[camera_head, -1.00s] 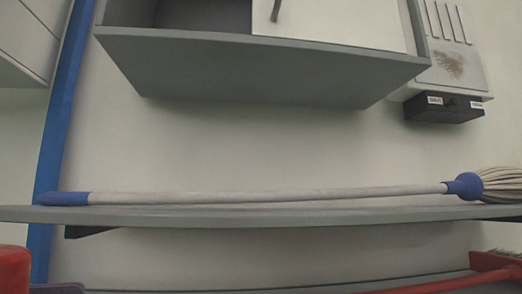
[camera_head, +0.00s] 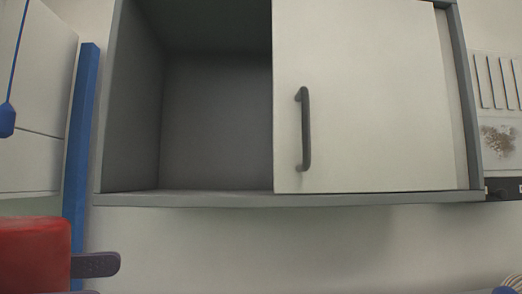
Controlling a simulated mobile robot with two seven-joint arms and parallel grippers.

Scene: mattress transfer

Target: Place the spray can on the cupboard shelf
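A red rounded object (camera_head: 33,252), which looks like the spray can, shows at the lower left, cut off by the frame edge. A dark finger of my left gripper (camera_head: 96,265) sticks out to the right beside it. The gripper appears shut on the can; its other finger is hidden. The grey cupboard (camera_head: 300,200) fills the upper middle. Its left compartment (camera_head: 215,125) is open and looks empty, with a bare shelf floor (camera_head: 215,191). The can is below and left of this opening, apart from it. My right gripper is out of view.
A white door (camera_head: 375,95) with a dark vertical handle (camera_head: 304,130) covers the cupboard's right part. A blue post (camera_head: 82,150) stands just left of the cupboard. The wall below the cupboard is clear. A mop head (camera_head: 510,286) peeks in at the lower right.

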